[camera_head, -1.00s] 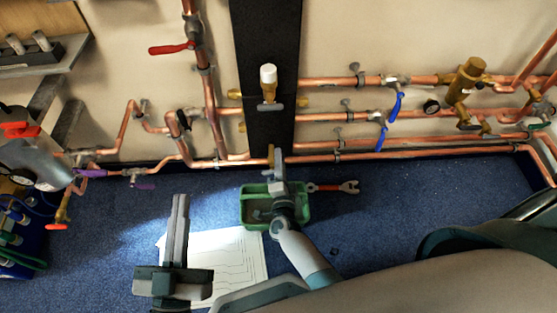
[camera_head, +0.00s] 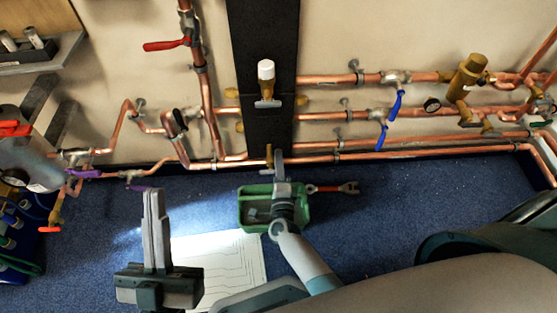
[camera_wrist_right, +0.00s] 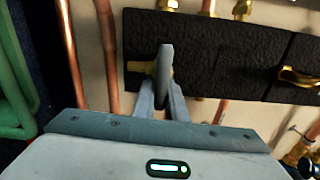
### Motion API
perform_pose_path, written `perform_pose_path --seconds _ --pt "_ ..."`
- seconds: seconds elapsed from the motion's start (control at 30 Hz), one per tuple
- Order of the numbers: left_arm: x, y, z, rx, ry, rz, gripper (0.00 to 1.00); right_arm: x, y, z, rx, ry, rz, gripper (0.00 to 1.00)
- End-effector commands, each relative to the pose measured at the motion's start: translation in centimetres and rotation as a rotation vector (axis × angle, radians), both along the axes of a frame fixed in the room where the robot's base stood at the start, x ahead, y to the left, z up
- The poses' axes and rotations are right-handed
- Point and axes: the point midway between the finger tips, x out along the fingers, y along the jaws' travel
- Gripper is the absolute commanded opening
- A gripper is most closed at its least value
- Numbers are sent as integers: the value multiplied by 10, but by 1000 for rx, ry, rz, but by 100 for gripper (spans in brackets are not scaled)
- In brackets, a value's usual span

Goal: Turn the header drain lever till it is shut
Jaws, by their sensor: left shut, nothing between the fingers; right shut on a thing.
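My right gripper (camera_head: 279,160) is at the foot of the black panel, beside a small brass part (camera_head: 269,153). In the right wrist view, its fingers (camera_wrist_right: 163,86) are shut on a flat grey lever (camera_wrist_right: 165,58), seen nearly edge-on. A brass fitting shows behind the lever, against the black panel (camera_wrist_right: 225,50). I take this for the header drain lever; its angle to its pipe is hard to tell, and in the head view the gripper hides it. My left gripper (camera_head: 153,194) is shut and empty, above the floor at lower left, away from the pipes.
A red lever (camera_head: 164,45), blue levers (camera_head: 395,105) and purple handles (camera_head: 85,173) sit on the copper pipes. A green tray (camera_head: 250,206) and a wrench (camera_head: 335,188) lie below my right gripper, near a paper drawing (camera_head: 235,265). Blue floor right of them is clear.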

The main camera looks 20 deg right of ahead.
Motion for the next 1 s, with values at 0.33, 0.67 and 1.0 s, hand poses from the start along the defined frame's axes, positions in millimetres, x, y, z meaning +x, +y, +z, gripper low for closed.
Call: perform_pose_path --seconds 0.33,0.67,1.0 --pt "0 0 0 1 2 0 0 -1 0 -2 0 4 0 29" --pt "1 -1 0 4 9 -1 0 -10 3 -2 0 4 1 29" --pt "-2 -9 -14 21 86 -16 0 -60 17 -1 2 6 0 29"
